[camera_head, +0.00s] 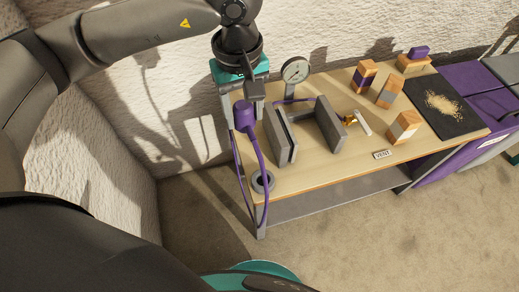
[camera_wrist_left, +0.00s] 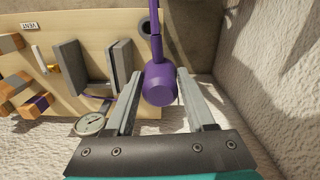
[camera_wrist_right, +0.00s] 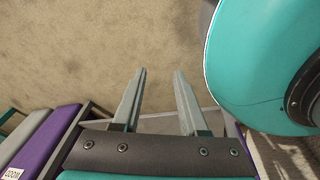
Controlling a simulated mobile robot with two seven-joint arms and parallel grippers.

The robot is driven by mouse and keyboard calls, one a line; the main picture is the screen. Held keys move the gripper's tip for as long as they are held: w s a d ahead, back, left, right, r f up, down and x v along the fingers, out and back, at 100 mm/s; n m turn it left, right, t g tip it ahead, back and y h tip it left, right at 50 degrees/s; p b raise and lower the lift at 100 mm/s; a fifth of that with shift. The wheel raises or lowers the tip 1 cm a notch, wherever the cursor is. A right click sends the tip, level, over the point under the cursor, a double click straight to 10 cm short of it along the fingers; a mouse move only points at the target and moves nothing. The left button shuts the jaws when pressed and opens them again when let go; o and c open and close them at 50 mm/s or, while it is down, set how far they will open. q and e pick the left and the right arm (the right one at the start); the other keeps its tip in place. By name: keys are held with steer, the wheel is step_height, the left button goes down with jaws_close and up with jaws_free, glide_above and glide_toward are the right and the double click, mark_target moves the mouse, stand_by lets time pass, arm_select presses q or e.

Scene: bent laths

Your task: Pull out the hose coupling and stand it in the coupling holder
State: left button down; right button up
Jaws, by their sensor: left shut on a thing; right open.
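The purple hose coupling (camera_head: 243,115) is in my left gripper (camera_head: 251,92), above the left end of the wooden bench. In the left wrist view the coupling (camera_wrist_left: 160,84) sits between the two fingers, and its purple hose (camera_wrist_left: 155,40) runs away from it. In the head view the hose (camera_head: 260,160) hangs past a grey ring (camera_head: 271,180) at the bench's front left corner and loops below the edge. I cannot tell for sure whether this ring is the coupling holder. My right gripper (camera_wrist_right: 160,75) is open and empty above bare floor.
Grey upright plates (camera_head: 331,122) stand just right of the coupling, with a round gauge (camera_head: 296,70) behind. A brass fitting with a pale lever (camera_head: 362,122), wooden blocks (camera_head: 389,91), a VENT label (camera_head: 382,154) and a black mat (camera_head: 462,122) lie further right. The front bench strip is mostly clear.

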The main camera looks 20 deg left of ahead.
mark_target(254, 123)
arm_select(q)
steer(key=f+n, duration=0.1)
steer(key=n, duration=0.1)
steer(key=d+f+n, duration=0.1)
steer(key=f+n, duration=0.1)
steer(key=n, duration=0.1)
steer(key=f+n, duration=0.1)
steer(key=n, duration=0.2)
steer(key=shift+w+d+f, duration=0.1)
steer(key=shift+d+f, duration=0.15)
steer(key=shift+d, duration=0.15)
steer(key=f+n+b, duration=0.1)
steer(key=f+n, duration=0.3)
steer(key=n, duration=0.1)
steer(key=d+f+n+b, duration=0.1)
steer(key=f+n+b, duration=0.1)
steer(key=f+n, duration=0.3)
steer(key=s+d+f+n+b, duration=0.1)
steer(key=f+n+b, duration=0.1)
steer(key=f+n, duration=0.2)
steer(key=shift+d+f+n, duration=0.25)
steer(key=shift+f+n, duration=0.05)
steer(key=shift+n, duration=0.1)
steer(key=shift+f+b, duration=0.75)
steer(key=shift+b, duration=0.05)
arm_select(e)
steer(key=w+a+r, duration=0.5)
steer(key=w, duration=0.4)
steer(key=shift+w+a, duration=0.2)
steer(key=shift+a, duration=0.05)
